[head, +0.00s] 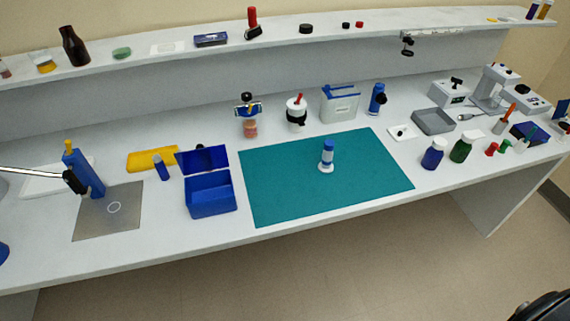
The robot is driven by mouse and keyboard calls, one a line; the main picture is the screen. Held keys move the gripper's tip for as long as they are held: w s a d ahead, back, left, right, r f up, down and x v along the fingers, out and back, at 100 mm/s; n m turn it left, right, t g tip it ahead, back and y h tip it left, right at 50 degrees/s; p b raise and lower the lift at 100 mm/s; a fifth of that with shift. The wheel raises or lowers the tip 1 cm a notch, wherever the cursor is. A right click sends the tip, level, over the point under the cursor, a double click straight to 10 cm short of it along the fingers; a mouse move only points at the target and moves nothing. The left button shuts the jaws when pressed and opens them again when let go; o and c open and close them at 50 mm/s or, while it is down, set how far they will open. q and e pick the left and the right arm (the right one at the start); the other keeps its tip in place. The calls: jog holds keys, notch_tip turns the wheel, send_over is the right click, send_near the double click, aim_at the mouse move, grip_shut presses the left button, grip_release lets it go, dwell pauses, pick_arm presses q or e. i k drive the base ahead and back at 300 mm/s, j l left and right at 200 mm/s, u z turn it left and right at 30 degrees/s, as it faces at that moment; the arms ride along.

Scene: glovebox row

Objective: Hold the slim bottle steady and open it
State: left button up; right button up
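A slim blue-and-white bottle (327,155) stands upright on the teal mat (285,205) in the middle of the bench. Neither of my grippers can be made out in the head view.
A blue open-lidded box (210,195) stands left of the mat. Blue (433,154) and green (462,147) jars stand to its right. Behind it are a red-topped white container (296,112) and a grey-white box (340,104). The mat around the bottle is clear.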

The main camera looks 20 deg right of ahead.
aim_at(325, 166)
jog(key=l, duration=1.4)
